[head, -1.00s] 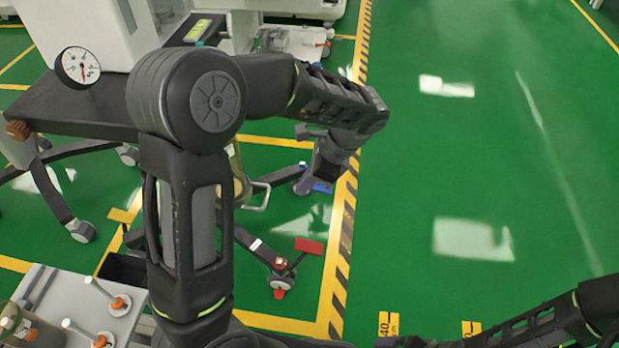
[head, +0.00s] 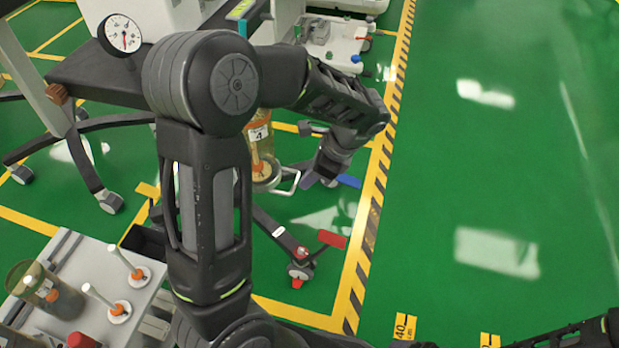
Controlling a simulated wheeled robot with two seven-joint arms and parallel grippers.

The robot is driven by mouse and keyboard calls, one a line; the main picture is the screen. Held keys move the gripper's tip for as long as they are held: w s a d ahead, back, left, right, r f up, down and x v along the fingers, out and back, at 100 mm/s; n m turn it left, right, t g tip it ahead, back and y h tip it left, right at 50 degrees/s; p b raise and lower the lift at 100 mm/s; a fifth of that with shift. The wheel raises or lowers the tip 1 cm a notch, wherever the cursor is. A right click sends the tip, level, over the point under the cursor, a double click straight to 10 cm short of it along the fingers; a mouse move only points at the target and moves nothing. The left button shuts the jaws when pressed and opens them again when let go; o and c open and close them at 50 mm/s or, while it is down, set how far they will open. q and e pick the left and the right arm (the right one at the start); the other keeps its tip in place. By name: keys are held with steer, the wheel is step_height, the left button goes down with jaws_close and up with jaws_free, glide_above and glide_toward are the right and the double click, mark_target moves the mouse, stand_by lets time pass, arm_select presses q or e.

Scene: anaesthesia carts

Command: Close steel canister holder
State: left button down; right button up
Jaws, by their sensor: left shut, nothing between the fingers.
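The steel canister holder (head: 288,183) shows as a bright metal loop low on the cart, right of my left forearm. It is at the foot of an amber canister (head: 262,150) with a label reading 4. My left forearm hides the left side of the canister and part of the holder. My left gripper (head: 326,168) points down just right of the loop, shut and empty. I cannot tell whether it touches the holder. Part of my right arm shows at the lower right, but its gripper is out of the picture.
A pressure gauge (head: 119,34) stands on the cart's dark shelf (head: 100,75). Wheeled legs with a red pedal (head: 332,239) spread below. A grey unit (head: 95,265) with another canister and upright rods is at the lower left. Green floor (head: 480,180) is open on the right.

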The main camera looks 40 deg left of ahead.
arm_select(q)
steer(key=shift+a, duration=0.1)
steer(key=shift+s+a+p, duration=0.3)
steer(key=shift+a, duration=0.45)
steer(key=s+a+p, duration=0.1)
steer(key=a, duration=0.3)
steer(key=s+a+p, duration=0.1)
steer(key=s+a, duration=0.1)
steer(key=a, duration=0.3)
steer(key=s+a+p, duration=0.1)
steer(key=a, duration=0.3)
steer(key=shift+s+a+p, duration=0.3)
steer(key=shift+s+p, duration=0.05)
steer(key=shift+p, duration=0.05)
steer(key=shift+s+a, duration=0.2)
steer(key=shift+a, duration=0.35)
steer(key=shift+a, duration=0.1)
